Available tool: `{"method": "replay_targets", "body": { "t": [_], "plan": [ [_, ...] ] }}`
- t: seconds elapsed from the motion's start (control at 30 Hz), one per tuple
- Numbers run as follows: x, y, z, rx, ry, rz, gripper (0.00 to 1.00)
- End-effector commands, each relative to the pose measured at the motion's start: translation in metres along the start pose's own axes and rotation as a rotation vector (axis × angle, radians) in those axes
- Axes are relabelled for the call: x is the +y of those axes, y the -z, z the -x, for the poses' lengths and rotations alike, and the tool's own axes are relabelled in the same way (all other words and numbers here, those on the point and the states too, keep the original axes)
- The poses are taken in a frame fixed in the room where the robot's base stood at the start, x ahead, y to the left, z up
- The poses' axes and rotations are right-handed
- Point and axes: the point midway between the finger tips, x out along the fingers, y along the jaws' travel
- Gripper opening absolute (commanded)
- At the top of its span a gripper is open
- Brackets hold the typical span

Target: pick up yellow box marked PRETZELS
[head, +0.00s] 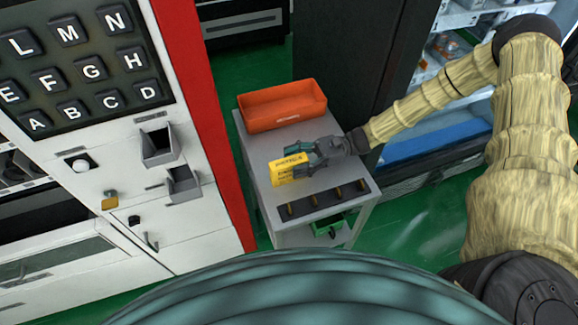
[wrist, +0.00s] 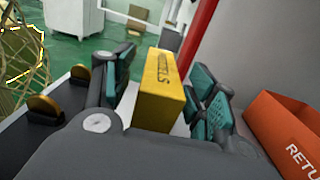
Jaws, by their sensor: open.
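The yellow box marked PRETZELS (head: 288,169) stands on the grey cart top (head: 262,150), near its left edge. It also shows in the wrist view (wrist: 162,88), upright, with dark lettering on its top face. My gripper (head: 303,161) reaches in from the right, low over the cart. In the wrist view its teal-padded fingers (wrist: 165,92) are spread on either side of the box. A gap shows on the left of the box; the right finger is very close to it, and I cannot tell if it touches.
An orange bin (head: 283,106) stands at the back of the cart; its wall also shows in the wrist view (wrist: 290,128). A dark strip with several brass coin-like pieces (head: 322,200) lies along the front. A green drawer (head: 331,224) sits below. The white vending machine (head: 140,215) with a red side stands left.

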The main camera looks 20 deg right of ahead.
Motion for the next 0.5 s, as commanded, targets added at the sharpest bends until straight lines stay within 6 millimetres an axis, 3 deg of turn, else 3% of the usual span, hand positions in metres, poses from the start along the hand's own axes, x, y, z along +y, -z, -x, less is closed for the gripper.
{"method": "replay_targets", "body": {
  "t": [0.13, 0.4, 0.5],
  "plan": [
    [0.001, -0.002, -0.019, 0.001, -0.002, -0.001, 0.57],
    [0.000, 0.000, -0.023, 0.000, 0.000, 0.000, 0.57],
    [0.000, 0.000, -0.023, 0.000, 0.000, 0.000, 0.41]
  ]
}}
